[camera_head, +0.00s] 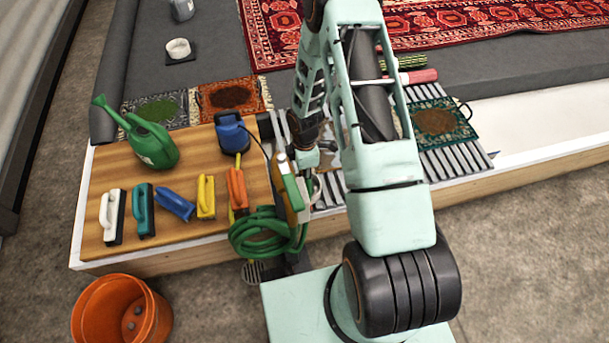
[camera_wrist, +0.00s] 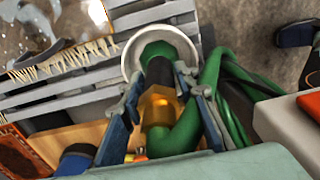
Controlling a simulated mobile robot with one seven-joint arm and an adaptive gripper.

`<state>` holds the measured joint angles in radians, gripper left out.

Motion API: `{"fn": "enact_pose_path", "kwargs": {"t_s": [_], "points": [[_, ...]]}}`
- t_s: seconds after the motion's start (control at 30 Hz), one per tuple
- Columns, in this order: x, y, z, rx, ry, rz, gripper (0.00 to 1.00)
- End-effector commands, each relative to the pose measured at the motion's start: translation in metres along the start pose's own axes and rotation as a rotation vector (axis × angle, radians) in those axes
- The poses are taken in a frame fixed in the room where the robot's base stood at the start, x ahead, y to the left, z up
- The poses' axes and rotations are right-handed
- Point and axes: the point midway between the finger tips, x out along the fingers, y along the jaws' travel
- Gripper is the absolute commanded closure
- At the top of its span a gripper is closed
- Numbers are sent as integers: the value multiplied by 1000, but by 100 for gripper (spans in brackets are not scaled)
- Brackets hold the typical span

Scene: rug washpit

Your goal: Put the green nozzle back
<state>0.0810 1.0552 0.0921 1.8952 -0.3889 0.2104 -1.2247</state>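The green nozzle (camera_wrist: 163,72) has a green head, a black grip and a brass-coloured fitting with green hose behind it. In the wrist view it lies between the two fingers of my gripper (camera_wrist: 160,86), which close in on both sides of its black part. Its green head lies within the outline of a white ring (camera_wrist: 128,58); whether it rests in the ring or only lines up with it I cannot tell. In the head view my arm and crowded parts around it largely hide the nozzle.
A wooden board (camera_head: 105,170) holds a green watering can (camera_head: 150,145), a blue bottle (camera_head: 231,133) and several brushes (camera_head: 143,210). An orange bucket (camera_head: 120,312) stands on the floor at front left. Slats (camera_head: 462,158) and small rugs (camera_head: 438,120) lie beyond my arm.

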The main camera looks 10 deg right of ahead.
Motion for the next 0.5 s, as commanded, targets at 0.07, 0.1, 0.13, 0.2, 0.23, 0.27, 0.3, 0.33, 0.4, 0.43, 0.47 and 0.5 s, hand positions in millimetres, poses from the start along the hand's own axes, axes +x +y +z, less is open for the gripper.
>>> {"fn": "enact_pose_path", "kwargs": {"t_s": [0.07, 0.1, 0.13, 0.2, 0.23, 0.27, 0.3, 0.33, 0.4, 0.43, 0.47, 0.5], "points": [[0, 0, 0, 0, 0, 0, 60], [0, 0, 0, 0, 0, 0, 59], [0, 0, 0, 0, 0, 0, 59], [0, 0, 0, 0, 0, 0, 59], [0, 0, 0, 0, 0, 0, 59], [0, 0, 0, 0, 0, 0, 59], [0, 0, 0, 0, 0, 0, 59], [-1, 0, 0, 0, 0, 0, 59], [-3, 0, 0, 0, 0, 0, 59], [-5, 0, 0, 0, 0, 0, 59], [-8, 0, 0, -1, 0, 1, 59], [-13, 1, 0, 0, 0, 2, 59]]}}
